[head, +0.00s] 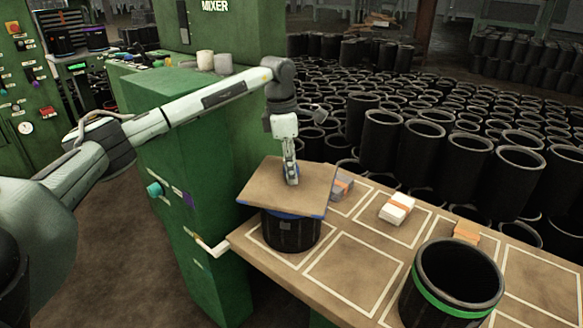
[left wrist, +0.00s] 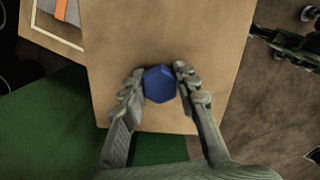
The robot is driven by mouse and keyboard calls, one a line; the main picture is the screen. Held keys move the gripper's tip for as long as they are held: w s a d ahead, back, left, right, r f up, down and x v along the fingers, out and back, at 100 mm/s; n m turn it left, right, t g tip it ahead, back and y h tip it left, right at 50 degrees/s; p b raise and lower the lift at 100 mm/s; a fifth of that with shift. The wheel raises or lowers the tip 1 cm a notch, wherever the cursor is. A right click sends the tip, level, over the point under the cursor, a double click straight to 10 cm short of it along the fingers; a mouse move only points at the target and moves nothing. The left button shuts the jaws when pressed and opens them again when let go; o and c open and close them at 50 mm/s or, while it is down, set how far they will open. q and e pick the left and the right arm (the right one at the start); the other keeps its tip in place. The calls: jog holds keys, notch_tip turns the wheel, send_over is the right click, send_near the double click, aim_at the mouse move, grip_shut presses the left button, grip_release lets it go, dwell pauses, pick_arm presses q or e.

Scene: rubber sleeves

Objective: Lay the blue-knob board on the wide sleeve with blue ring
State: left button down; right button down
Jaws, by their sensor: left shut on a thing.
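The blue-knob board (head: 260,186) is a flat brown square over the top of a wide black sleeve (head: 290,236) at the table's left end. The sleeve's blue ring (head: 282,215) shows just under the board's front edge. The board looks about level; I cannot tell whether it fully rests on the rim. My left gripper (head: 292,182) comes down from above and is shut on the blue knob. In the left wrist view the knob (left wrist: 159,84) sits between the two fingers (left wrist: 157,88), with the board (left wrist: 160,35) behind it. The sleeve's opening is hidden by the board.
A black sleeve with a green ring (head: 452,284) stands at the table's front right. White and orange blocks (head: 397,208) lie behind on the table (head: 350,268). A green machine (head: 190,170) stands close on the left. Many black sleeves (head: 430,135) fill the floor behind.

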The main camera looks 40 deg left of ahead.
pick_arm(q)
jog(key=c, duration=1.1)
grip_release()
jog(key=shift+o, duration=0.2)
